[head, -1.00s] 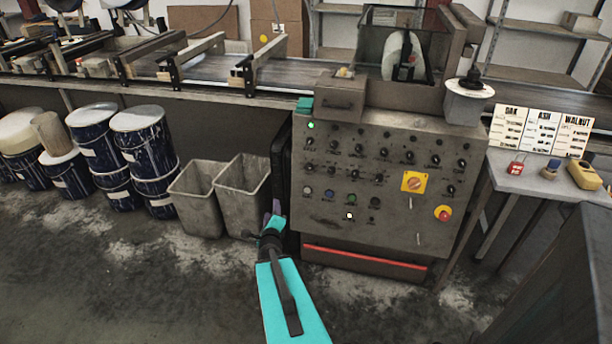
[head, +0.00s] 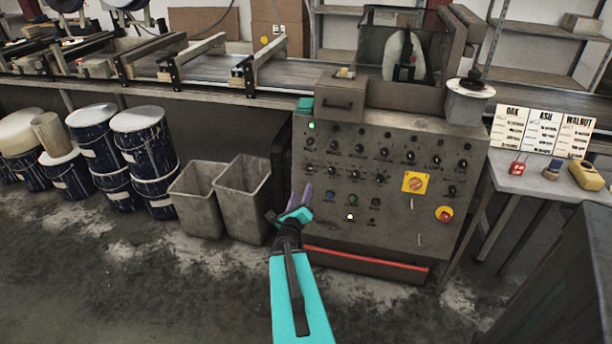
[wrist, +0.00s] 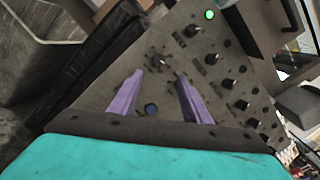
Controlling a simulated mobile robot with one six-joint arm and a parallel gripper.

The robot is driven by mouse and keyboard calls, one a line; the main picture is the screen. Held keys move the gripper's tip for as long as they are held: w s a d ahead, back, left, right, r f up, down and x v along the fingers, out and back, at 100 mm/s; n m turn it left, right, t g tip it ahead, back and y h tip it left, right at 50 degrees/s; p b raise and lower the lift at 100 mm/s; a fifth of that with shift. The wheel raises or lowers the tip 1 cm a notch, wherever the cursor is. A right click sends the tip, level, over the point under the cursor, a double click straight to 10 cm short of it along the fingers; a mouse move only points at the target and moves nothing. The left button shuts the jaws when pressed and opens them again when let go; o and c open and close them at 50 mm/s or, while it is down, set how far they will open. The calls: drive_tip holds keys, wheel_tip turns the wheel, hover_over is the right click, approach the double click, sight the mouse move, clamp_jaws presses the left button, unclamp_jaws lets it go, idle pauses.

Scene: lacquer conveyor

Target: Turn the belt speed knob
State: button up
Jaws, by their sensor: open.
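The control panel (head: 400,215) is a worn grey cabinet face with rows of small black knobs. I cannot tell which knob sets the belt speed; the labels are too small to read. My gripper (head: 301,197) is at the panel's lower left side, open and empty. In the wrist view, my gripper's two purple fingers (wrist: 155,97) point at the panel. One black knob (wrist: 158,61) shows just beyond and between the fingertips, apart from them. A blue button (wrist: 151,109) shows between the fingers. Several more black knobs, including one upper knob (wrist: 192,31), lie to the right.
A yellow plate with an orange rotary switch (head: 415,182) and a red stop button (head: 444,214) are on the panel's right. A green lamp (head: 311,126) is lit. Two grey bins (head: 243,200) stand left of the panel. A side table (head: 545,182) is at right.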

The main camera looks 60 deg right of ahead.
drive_tip(key=shift+d+f+b, duration=0.15)
drive_tip(key=shift+d+b, duration=0.05)
drive_tip(key=shift+b, duration=0.3)
drive_tip(key=b, duration=0.6)
approach(309, 168)
drive_tip(key=shift+x, duration=3.85)
drive_tip(key=shift+w+f, duration=0.1)
